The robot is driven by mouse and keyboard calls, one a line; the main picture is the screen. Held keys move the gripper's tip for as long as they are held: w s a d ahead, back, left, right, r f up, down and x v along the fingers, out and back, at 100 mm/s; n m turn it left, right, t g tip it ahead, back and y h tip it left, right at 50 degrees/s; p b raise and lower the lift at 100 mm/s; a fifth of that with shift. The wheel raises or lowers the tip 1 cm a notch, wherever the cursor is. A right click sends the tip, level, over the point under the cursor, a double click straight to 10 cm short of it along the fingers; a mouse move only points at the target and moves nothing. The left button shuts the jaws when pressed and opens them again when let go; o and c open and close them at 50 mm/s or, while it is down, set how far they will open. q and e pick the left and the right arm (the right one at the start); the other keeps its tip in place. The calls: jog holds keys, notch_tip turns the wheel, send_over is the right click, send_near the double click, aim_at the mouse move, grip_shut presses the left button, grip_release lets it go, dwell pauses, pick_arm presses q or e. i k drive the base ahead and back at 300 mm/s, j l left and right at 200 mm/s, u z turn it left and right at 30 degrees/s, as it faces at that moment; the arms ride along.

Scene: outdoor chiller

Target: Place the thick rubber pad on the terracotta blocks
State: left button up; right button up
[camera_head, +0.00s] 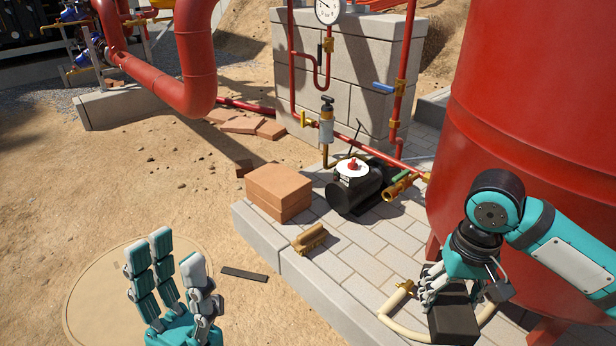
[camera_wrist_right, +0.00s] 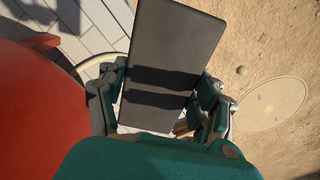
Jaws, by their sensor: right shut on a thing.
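The thick rubber pad (camera_head: 456,318) is a dark block in my right gripper (camera_head: 455,287), at the lower right of the head view. In the right wrist view the pad (camera_wrist_right: 174,50) is a broad dark slab between the fingers (camera_wrist_right: 160,100), with shadow bands across it. The terracotta blocks (camera_head: 278,190) are stacked on the edge of the paved slab, left of the pad and apart from it. Their top is bare. My left gripper (camera_head: 172,258) is open and empty at the lower left, over the sand.
A black pump (camera_head: 354,187) stands just right of the blocks. A brass fitting (camera_head: 310,239) lies in front of them. A pale hose (camera_head: 395,300) curves near the pad. A large red tank (camera_head: 540,110) stands close to my right arm. A thin dark strip (camera_head: 244,274) lies on the sand.

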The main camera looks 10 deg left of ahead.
aim_at(277, 178)
jog(key=i+j+z, duration=0.5)
jog(key=j, duration=0.15)
jog(key=i+j+z, duration=0.25)
jog(key=k+j, duration=0.1)
